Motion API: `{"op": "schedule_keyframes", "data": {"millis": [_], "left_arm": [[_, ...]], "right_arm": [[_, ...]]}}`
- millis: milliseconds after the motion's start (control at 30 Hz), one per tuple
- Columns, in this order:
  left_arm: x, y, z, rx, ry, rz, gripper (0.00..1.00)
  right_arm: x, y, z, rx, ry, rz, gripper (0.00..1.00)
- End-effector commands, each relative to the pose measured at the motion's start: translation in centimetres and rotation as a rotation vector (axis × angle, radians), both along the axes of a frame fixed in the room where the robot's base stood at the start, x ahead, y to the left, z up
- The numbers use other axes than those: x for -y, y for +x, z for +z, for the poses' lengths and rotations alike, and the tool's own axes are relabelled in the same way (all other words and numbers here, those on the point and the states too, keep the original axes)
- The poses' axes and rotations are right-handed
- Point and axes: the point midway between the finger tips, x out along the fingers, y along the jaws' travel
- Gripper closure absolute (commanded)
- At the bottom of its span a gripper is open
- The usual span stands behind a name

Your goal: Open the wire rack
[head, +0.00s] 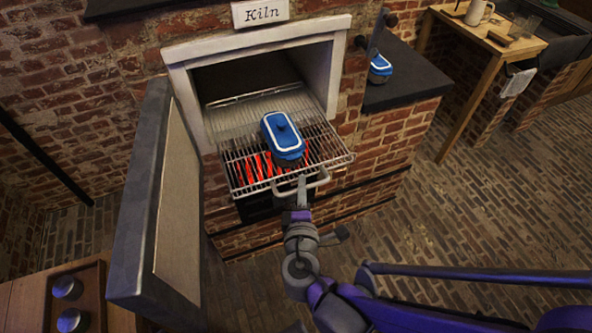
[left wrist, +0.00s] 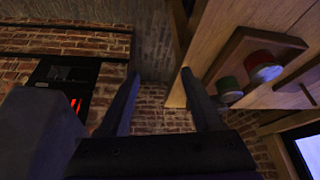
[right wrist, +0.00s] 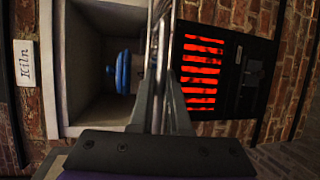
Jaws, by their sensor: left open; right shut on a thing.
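The wire rack (head: 240,173) sticks partly out of the kiln opening in the head view, above glowing red bars. A blue lidded dish with a white rim (head: 284,138) stands on it. My right gripper (head: 302,186) is shut on the rack's front handle (head: 318,180). In the right wrist view the rack (right wrist: 163,40) shows edge-on between the kiln opening and the red bars, with the blue dish (right wrist: 123,72) beside it. My left gripper (left wrist: 160,100) is open and empty in the left wrist view; it is not clearly seen in the head view.
The thick kiln door (head: 160,200) stands open left of the rack. A second blue dish (head: 380,68) sits on the dark ledge (head: 405,80) at right. A wooden tray (head: 90,285) with round-topped jars is at lower left. Brick floor (head: 480,200) is free at right.

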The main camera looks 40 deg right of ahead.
Motion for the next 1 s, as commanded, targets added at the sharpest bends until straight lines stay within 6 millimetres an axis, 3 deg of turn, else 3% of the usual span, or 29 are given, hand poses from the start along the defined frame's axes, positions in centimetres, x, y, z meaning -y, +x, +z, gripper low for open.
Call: {"op": "schedule_keyframes", "data": {"millis": [533, 567, 633, 1000], "left_arm": [[0.00, 0.04, 0.27, 0.001, 0.000, 0.000, 0.34], [0.00, 0.04, 0.27, 0.001, 0.000, 0.000, 0.34], [0.00, 0.04, 0.27, 0.001, 0.000, 0.000, 0.34], [0.00, 0.04, 0.29, 0.001, 0.000, 0.000, 0.34]], "right_arm": [[-0.27, -0.98, -0.02, 0.000, 0.000, 0.001, 1.00], [-0.27, -0.98, -0.02, 0.000, 0.000, 0.001, 0.83], [-0.26, -0.97, -0.02, 0.000, 0.000, 0.001, 0.73], [-0.25, -0.95, 0.02, 0.000, 0.000, 0.000, 0.73]]}}
